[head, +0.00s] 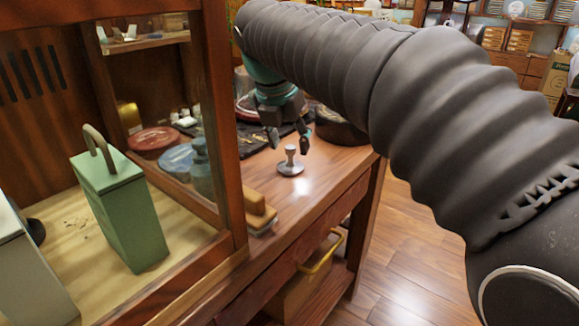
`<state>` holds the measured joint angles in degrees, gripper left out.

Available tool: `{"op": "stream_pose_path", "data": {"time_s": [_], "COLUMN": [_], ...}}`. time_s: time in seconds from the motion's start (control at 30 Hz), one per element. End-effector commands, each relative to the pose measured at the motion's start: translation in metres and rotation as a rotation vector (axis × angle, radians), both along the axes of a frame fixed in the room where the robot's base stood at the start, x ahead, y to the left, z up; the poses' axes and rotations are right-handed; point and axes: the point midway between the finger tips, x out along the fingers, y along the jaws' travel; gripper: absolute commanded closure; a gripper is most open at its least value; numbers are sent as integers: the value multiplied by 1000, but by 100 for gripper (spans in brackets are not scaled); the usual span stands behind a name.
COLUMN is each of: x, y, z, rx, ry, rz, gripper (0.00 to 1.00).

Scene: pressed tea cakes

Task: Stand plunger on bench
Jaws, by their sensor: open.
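The plunger (290,163) is a small grey-metal piece with a round flat base and a short knobbed stem. It stands upright on the wooden bench (325,169), near the bench's right end. My gripper (289,142) is just above and behind it in the head view, pointing down with its dark fingers apart. The fingers look clear of the plunger's knob, though the exact gap is hard to judge. Nothing shows between the fingers.
A wood-framed glass cabinet at left holds a green canister (125,210) with a hooked handle. A brush-like wooden block (258,212) lies on the bench beside it. A dark round object (340,128) and dark cloth lie behind my gripper. Bench space right of the plunger is clear.

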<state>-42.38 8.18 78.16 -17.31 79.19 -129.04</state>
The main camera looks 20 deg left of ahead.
Motion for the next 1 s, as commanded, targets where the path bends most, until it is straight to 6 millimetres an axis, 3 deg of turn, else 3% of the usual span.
{"op": "stream_pose_path", "data": {"time_s": [0.2, 0.43, 0.67, 1.0], "x": [13, 14, 14, 14], "y": [-1, -1, -1, -1], "z": [-26, -27, -27, -26], "rx": [-1, 0, 0, 1], "ry": [1, 0, 0, -1], "rz": [0, 0, 0, 0], "gripper": [47, 47, 100, 100]}}
